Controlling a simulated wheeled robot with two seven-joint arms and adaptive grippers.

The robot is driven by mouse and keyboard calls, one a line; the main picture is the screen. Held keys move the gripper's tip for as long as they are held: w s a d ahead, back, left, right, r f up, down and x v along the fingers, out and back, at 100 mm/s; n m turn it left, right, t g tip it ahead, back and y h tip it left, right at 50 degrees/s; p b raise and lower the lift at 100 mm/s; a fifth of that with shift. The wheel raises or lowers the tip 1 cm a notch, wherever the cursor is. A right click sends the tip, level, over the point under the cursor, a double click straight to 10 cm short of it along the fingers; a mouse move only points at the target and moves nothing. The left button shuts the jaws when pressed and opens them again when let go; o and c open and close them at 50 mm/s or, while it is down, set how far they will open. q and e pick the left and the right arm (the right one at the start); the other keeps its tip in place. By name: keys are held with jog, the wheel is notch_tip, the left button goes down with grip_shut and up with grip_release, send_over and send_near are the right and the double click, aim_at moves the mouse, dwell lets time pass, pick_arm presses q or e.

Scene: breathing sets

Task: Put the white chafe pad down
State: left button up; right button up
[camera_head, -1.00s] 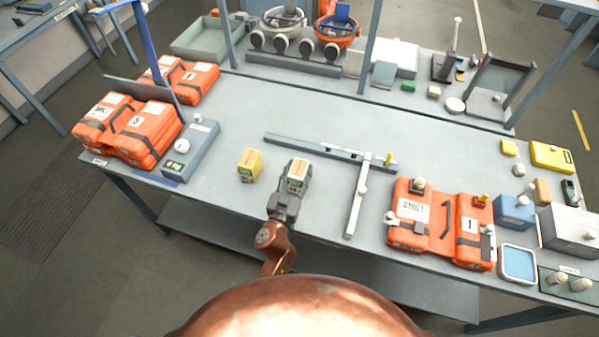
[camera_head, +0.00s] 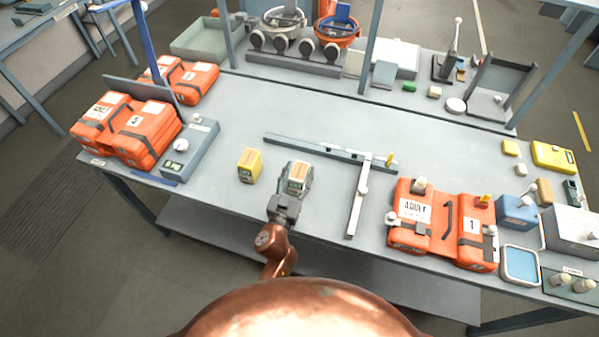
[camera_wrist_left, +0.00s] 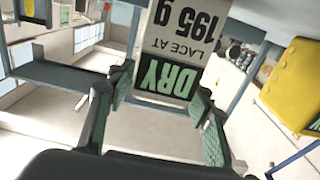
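The white chafe pad (camera_head: 299,174) is a small block with a pale label face, near the table's front middle in the head view. In the left wrist view the pad (camera_wrist_left: 178,45) shows a label with "DRY" and "195 g", upside down. My left gripper (camera_head: 293,181) has its fingers on either side of the pad. Whether the pad's underside touches the table is hidden. My right gripper is not in view.
A yellow block (camera_head: 250,166) stands just left of the pad. A grey rail (camera_head: 315,148) lies behind it, and a pale bar (camera_head: 357,200) lies to the right. Orange packs sit at the left (camera_head: 130,130) and right (camera_head: 443,225). The table's middle back (camera_head: 300,110) is clear.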

pick_arm(q)
jog(key=shift+o, duration=1)
jog(key=shift+f, duration=0.75)
jog(key=shift+s+a, duration=0.1)
jog(key=shift+r, duration=0.1)
jog(key=shift+r+p, duration=0.25)
jog(key=shift+p, duration=0.05)
jog(key=r+v, duration=0.1)
jog(key=v, duration=1)
jog(key=shift+s+r, duration=0.3)
